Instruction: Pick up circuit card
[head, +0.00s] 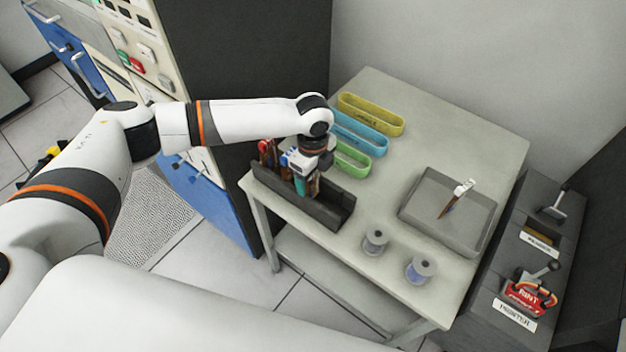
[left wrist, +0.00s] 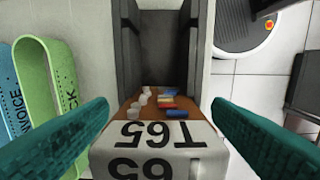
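A circuit card (left wrist: 165,105) with a brown board, small coloured parts and a white end marked T65 stands in the black rack (head: 335,213). In the left wrist view the rack (left wrist: 205,40) runs on behind it. My left gripper (head: 302,188) is low over the rack in the head view and hides much of the card there. Its teal fingers (left wrist: 160,108) are open, one on each side of the card; I cannot tell whether they touch it. My right gripper is not in view.
Yellow (head: 372,112), blue (head: 360,130) and green (head: 352,158) holders lie behind the rack. A grey tray (head: 415,222) holds a brown item with a white end (head: 458,197). Two spools (head: 375,240) (head: 420,270) stand near the table's front edge. A red item (head: 266,147) is at the rack's left end.

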